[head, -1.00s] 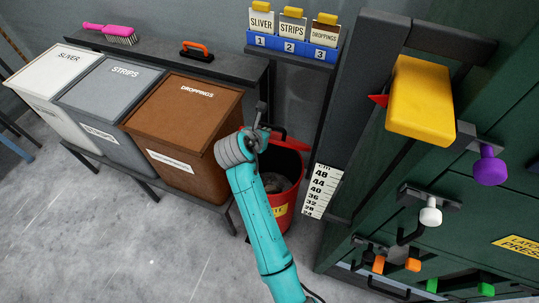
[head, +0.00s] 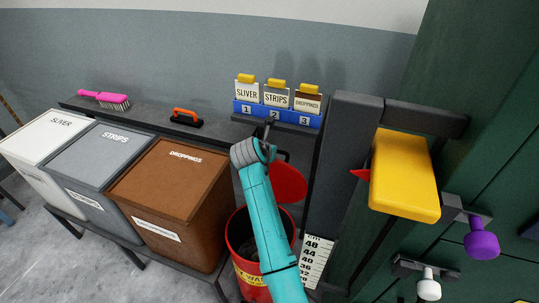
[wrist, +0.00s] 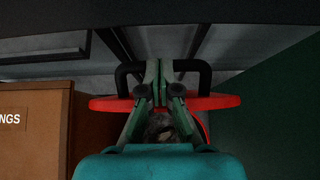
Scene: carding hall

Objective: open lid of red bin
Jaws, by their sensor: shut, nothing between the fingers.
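The red bin (head: 238,258) stands on the floor beside the brown bin, with a yellow label on its front and dark grey material inside. Its red lid (head: 290,183) is raised, tilted up at the back of the bin, so the mouth is open. My arm hides part of the lid and bin. In the wrist view the lid (wrist: 228,101) shows nearly edge-on, with a black handle (wrist: 203,68) reaching out on both sides of my fingers. My gripper (wrist: 160,64) is shut and empty, close to the handle; contact is unclear. It also shows in the head view (head: 269,128).
Brown (head: 170,180), grey (head: 90,165) and white (head: 45,140) bins stand left. A shelf behind holds a pink brush (head: 105,99), an orange-handled tool (head: 186,117) and a blue card rack (head: 277,113). A green machine with a yellow block (head: 404,175) stands close on the right.

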